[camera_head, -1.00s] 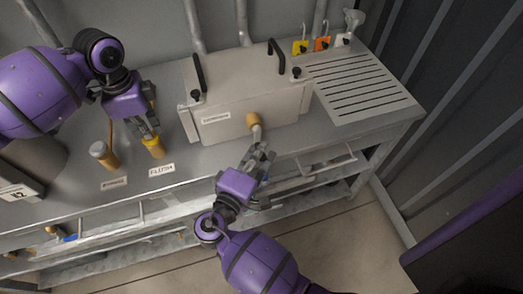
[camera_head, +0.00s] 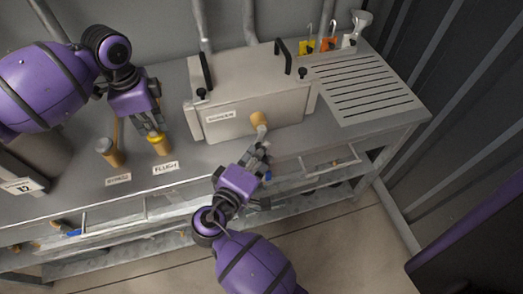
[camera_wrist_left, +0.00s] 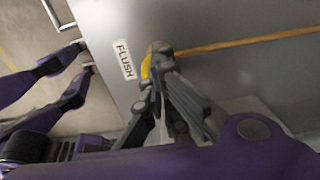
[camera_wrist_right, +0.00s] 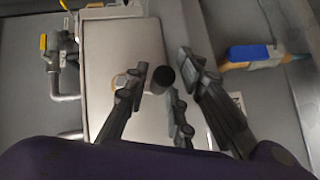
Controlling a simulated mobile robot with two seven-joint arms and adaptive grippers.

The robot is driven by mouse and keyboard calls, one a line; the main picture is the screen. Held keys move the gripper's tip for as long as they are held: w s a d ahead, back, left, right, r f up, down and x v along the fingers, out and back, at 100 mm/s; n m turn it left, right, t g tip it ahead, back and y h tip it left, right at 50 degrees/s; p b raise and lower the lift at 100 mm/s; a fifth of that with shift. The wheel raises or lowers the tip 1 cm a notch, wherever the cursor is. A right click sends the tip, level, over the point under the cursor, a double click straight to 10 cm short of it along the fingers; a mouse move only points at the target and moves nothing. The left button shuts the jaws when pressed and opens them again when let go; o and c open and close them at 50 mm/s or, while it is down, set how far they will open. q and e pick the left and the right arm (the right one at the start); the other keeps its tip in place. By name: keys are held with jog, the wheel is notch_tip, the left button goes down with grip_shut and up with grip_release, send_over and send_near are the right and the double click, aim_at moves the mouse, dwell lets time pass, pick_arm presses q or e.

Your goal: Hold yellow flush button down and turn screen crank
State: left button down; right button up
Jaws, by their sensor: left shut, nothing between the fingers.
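The yellow flush button (camera_head: 161,150) stands on the bench behind the FLUSH label. My left gripper (camera_head: 156,133) is shut, with its fingertips at the top of the button. In the left wrist view the fingertips partly hide the yellow button (camera_wrist_left: 147,68). The screen crank (camera_head: 260,121) has a tan hub on the front of the grey box and a short grey handle. My right gripper (camera_head: 262,149) is just in front of the handle. In the right wrist view its fingers are spread, with the black round handle end (camera_wrist_right: 163,76) showing between them; contact cannot be told.
The grey box (camera_head: 235,98) has black handles on top. Coloured tags (camera_head: 306,47) and a slotted drain (camera_head: 365,85) are on the right. Rails and a shelf run below the bench front.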

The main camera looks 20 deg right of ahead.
jog(key=v, duration=0.7)
jog(key=w+a+r+n+t+y, duration=0.1)
jog(key=w+a+r+t, duration=0.15)
jog(key=a+r, duration=0.3)
jog(key=s+d+f+g+h, duration=0.1)
jog(key=s+d+f+g, duration=0.1)
jog(key=s+f, duration=0.3)
jog(key=shift+m, duration=0.5)
jog(key=x, duration=1)
jog(key=shift+s+d, duration=0.1)
jog(key=shift+d, duration=0.5)
